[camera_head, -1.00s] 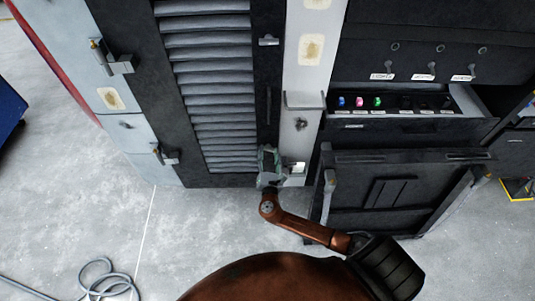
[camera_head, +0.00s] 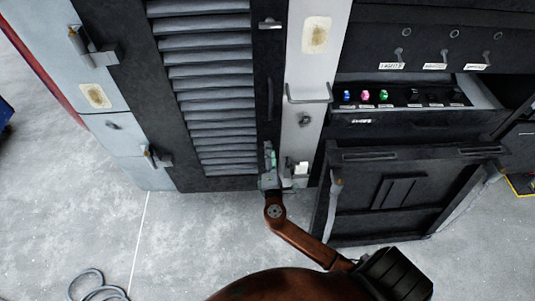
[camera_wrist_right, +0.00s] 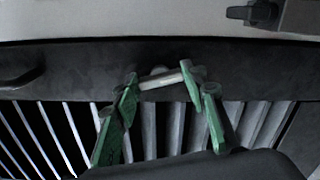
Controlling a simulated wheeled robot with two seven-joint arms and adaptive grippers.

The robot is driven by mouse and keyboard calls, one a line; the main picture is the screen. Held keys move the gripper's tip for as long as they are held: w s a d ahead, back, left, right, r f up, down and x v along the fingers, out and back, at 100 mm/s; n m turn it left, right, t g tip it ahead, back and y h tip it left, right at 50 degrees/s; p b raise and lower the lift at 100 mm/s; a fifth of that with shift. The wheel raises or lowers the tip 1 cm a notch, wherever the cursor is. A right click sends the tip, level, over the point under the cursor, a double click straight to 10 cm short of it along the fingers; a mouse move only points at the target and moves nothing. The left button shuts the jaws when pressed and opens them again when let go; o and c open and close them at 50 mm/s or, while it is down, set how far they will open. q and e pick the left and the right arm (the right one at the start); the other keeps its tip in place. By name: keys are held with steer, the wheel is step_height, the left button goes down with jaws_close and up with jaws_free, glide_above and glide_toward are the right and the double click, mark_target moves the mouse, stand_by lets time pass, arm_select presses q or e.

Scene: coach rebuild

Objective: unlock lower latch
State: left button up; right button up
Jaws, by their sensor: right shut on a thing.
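The lower latch (camera_wrist_right: 160,81), a small pale bar on the dark door frame, shows between the green fingers in the right wrist view. My right gripper (camera_wrist_right: 160,77) is shut on it, one finger at each end of the bar. In the head view my right gripper (camera_head: 270,163) is at the lower right edge of the louvred door (camera_head: 212,90) and hides the latch there. The upper latch (camera_head: 270,24) sits higher on the same dark frame, lying crosswise. My left gripper is not in view.
A dark door handle (camera_head: 269,100) stands above my gripper. A pale post (camera_head: 301,125) with a bracket (camera_head: 308,94) is just to the right. Further right are a control panel with coloured knobs (camera_head: 365,96) and a dark lower panel (camera_head: 395,205).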

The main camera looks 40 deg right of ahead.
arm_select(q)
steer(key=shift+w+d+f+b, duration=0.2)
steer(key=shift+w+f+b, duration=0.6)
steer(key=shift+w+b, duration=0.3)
arm_select(e)
steer(key=shift+f+m, duration=0.1)
steer(key=shift+m, duration=1.5)
steer(key=o, duration=1.2)
steer(key=shift+c, duration=0.2)
steer(key=v, duration=1.2)
